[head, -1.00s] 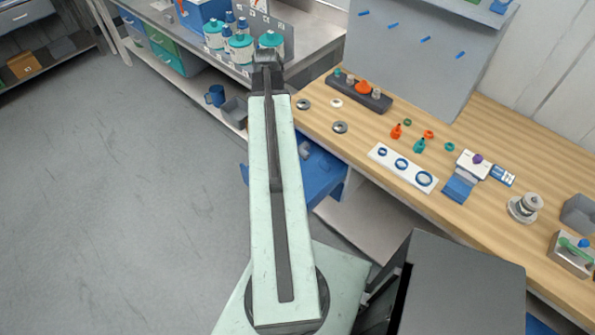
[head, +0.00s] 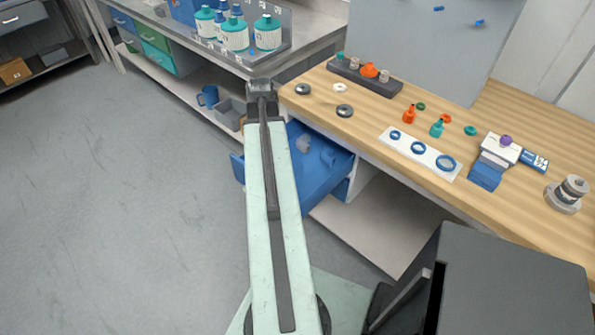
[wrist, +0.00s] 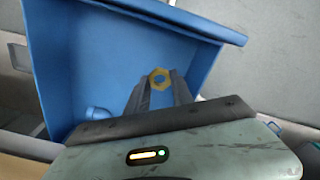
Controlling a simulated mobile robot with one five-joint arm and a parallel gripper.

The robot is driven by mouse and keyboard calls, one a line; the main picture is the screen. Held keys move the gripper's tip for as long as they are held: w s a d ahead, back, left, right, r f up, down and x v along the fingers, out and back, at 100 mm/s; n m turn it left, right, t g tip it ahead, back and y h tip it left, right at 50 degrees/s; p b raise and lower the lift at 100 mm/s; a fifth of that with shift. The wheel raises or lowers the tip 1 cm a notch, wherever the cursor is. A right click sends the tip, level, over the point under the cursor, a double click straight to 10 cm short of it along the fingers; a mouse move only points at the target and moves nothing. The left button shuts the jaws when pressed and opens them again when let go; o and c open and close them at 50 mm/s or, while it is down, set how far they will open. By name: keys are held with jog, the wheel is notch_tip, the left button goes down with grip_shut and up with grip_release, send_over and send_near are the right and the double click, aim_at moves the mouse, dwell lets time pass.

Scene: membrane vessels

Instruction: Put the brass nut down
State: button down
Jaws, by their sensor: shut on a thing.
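The brass nut (wrist: 159,78) is a yellow hexagonal ring, seen in the wrist view between the tips of my gripper (wrist: 158,85). The gripper is shut on it. Behind the nut in that view lies the inside of an open blue drawer (wrist: 75,50). I cannot tell how far above the drawer floor the nut is. In the head view my gripper (head: 262,88) is at the far end of my arm, and the nut is hidden. The blue drawer (head: 310,190) shows just right of my arm, below the wooden bench.
A blue elbow fitting (wrist: 98,112) lies in the drawer. The wooden bench (head: 365,125) holds washers, small bottles and a white ring plate (head: 420,152). Teal-capped bottles (head: 235,35) stand on the grey bench (head: 305,50) beyond. Open floor (head: 120,200) lies to the left.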

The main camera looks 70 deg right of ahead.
notch_tip(320, 180, down, 10)
jog(key=b, duration=0.9)
jog(key=shift+f+b, duration=0.1)
jog(key=shift+b, duration=0.3)
jog(key=shift+r, duration=0.2)
jog(key=shift+f, duration=0.15)
jog(key=c, duration=1.1)
grip_release()
notch_tip(320, 180, up, 12)
jog(key=p, duration=1.2)
jog(key=shift+r, duration=0.2)
